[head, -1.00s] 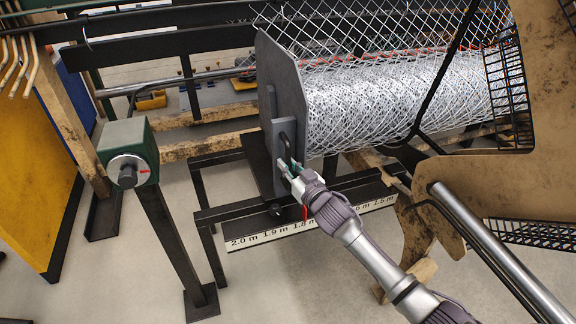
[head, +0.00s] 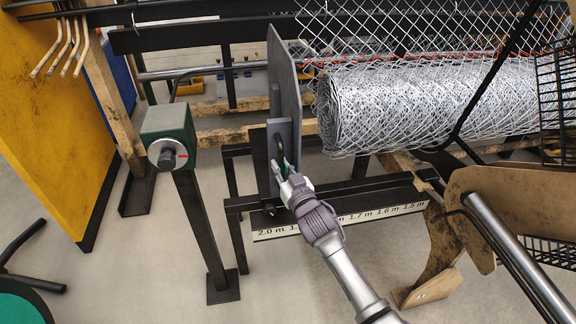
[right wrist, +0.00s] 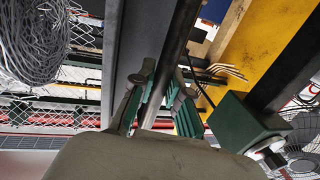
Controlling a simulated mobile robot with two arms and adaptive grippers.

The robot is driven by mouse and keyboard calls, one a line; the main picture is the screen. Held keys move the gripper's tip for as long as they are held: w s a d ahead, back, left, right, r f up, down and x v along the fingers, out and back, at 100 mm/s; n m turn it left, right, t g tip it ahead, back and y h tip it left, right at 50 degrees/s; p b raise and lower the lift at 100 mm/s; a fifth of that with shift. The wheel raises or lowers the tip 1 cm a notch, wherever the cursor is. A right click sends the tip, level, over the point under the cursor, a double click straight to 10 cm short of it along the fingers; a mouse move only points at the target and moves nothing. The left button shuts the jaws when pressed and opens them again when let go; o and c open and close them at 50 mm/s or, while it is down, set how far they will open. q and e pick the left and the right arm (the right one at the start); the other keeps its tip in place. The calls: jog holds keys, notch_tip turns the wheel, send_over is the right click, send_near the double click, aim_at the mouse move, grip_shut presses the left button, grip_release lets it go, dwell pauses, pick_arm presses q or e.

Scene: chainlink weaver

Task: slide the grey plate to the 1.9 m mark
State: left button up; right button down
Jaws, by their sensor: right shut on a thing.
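The grey plate (head: 284,75) stands upright on a dark rail, left of the wire mesh roll (head: 430,105), with a gap between them. A dark handle (head: 279,148) is on its near side. My right gripper (head: 285,172) is shut on this handle; the right wrist view shows the fingers (right wrist: 158,95) around the dark bar (right wrist: 178,45). The white scale strip (head: 368,216) runs below the rail. Its 2.0 m label shows left of the gripper, and 1.7 m to 1.5 m show right; the labels between are mostly hidden by my gripper. My left gripper is not in view.
A green box with a round knob (head: 168,140) stands on a black post left of the plate, with free space between. A yellow panel (head: 50,110) is at far left. A brown machine frame (head: 510,210) is at right.

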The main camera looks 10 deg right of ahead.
jog(key=shift+d, duration=0.4)
jog(key=c, duration=1.4)
grip_release()
jog(key=shift+d, duration=0.15)
jog(key=shift+c, duration=0.2)
jog(key=shift+o, duration=0.2)
jog(key=shift+d, duration=0.1)
jog(key=shift+s, duration=0.1)
jog(key=v, duration=1.2)
jog(key=shift+f, duration=0.1)
